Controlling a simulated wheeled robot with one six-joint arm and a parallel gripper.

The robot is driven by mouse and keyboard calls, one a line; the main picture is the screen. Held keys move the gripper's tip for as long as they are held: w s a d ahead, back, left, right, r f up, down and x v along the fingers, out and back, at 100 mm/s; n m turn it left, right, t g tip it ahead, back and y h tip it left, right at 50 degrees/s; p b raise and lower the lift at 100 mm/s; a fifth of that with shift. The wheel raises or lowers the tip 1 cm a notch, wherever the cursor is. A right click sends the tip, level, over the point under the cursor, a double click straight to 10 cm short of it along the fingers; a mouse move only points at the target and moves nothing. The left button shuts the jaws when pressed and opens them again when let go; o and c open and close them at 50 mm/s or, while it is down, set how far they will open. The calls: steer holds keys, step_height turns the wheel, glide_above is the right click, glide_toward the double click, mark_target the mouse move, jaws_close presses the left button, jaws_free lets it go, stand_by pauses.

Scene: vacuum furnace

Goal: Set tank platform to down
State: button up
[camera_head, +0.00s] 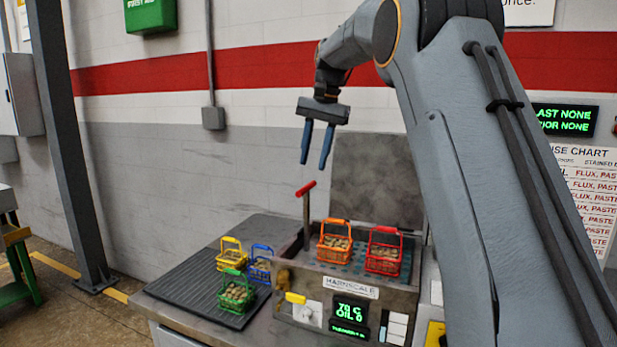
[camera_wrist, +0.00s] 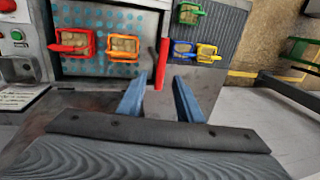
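The tank platform (camera_head: 357,260) is a dark plate with teal dots in the top of the grey Harnscale machine (camera_head: 385,302). It appears near the rim and bears an orange basket (camera_head: 334,243) and a red basket (camera_head: 383,254). A lever with a red handle (camera_head: 305,188) stands upright at the platform's left; the handle also shows in the wrist view (camera_wrist: 163,62). My gripper (camera_head: 313,166) is open and empty, above the lever with a gap in the head view. In the wrist view my gripper's blue fingers (camera_wrist: 159,80) lie either side of the lever's line.
A ribbed drain board (camera_head: 205,294) left of the machine holds yellow (camera_head: 230,256), blue (camera_head: 260,266) and green (camera_head: 236,293) baskets. A grey upright panel (camera_head: 375,180) stands behind the platform. The machine's front has a lit display (camera_head: 351,312). A grey post (camera_head: 62,150) stands at left.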

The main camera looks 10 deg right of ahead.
mark_target(309, 186)
steer(key=f, duration=0.2)
steer(key=a+f+p, duration=0.1)
steer(key=f, duration=0.3)
steer(key=shift+w+a+f+p, duration=0.2)
steer(key=shift+w+f+p, duration=0.05)
steer(key=shift+w+p, duration=0.1)
jaws_close()
